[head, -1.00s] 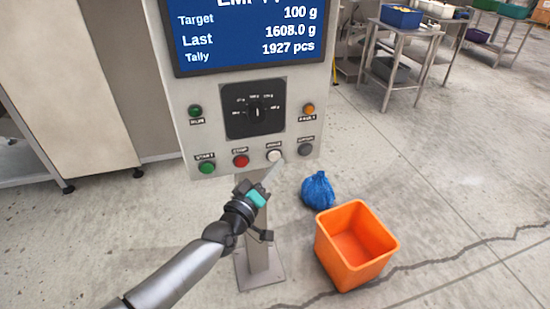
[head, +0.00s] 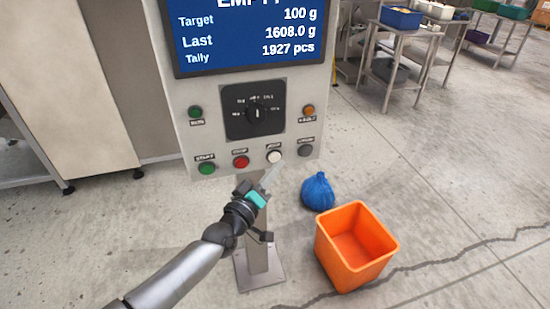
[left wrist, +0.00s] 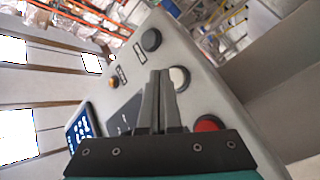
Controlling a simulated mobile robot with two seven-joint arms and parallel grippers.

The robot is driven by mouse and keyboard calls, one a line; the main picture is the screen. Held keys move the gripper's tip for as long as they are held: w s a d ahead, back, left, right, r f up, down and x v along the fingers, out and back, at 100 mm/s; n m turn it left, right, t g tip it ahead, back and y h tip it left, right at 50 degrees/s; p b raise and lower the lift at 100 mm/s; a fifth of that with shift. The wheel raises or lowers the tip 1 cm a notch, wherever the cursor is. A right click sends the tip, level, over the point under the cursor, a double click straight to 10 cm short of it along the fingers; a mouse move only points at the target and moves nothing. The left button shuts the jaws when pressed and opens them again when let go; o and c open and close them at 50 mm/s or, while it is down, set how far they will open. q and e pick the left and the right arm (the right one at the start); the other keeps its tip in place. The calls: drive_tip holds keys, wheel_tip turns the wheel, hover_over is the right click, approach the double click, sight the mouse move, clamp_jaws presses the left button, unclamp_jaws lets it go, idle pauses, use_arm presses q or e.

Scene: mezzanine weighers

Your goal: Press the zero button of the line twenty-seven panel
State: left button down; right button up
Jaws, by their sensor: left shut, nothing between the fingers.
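The weigher panel (head: 222,165) is a light grey box on a post, with a blue screen (head: 248,35) above. Along its lower edge are green (head: 207,168), red (head: 241,161), white (head: 274,156) and dark grey (head: 305,151) buttons. Their small labels are blurred, so I cannot read for certain which says zero. My left gripper (head: 277,166) is shut and empty, its tips just below the white button in the head view. In the left wrist view its fingers (left wrist: 159,76) point toward the panel, beside the white button (left wrist: 179,78); contact cannot be told. My right gripper is not in view.
A black rotary selector (head: 257,114) sits above the buttons, between a green lamp (head: 195,111) and an orange lamp (head: 308,110). An orange bin (head: 328,250) and a blue bag (head: 318,190) stand on the floor right of the post. Steel tables (head: 408,45) stand farther back.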

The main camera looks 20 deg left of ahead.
use_arm(q)
drive_tip(key=shift+w+a, duration=0.1)
idle(0.7)
drive_tip(key=shift+w+a, duration=0.2)
drive_tip(key=shift+w, duration=0.1)
drive_tip(key=shift+w+a+b, duration=0.25)
drive_tip(key=shift+w+b, duration=0.1)
drive_tip(key=shift+b, duration=0.1)
idle(0.6)
idle(0.3)
drive_tip(key=shift+s+d+p, duration=0.5)
drive_tip(key=shift+s+p, duration=0.1)
drive_tip(key=shift+s, duration=0.15)
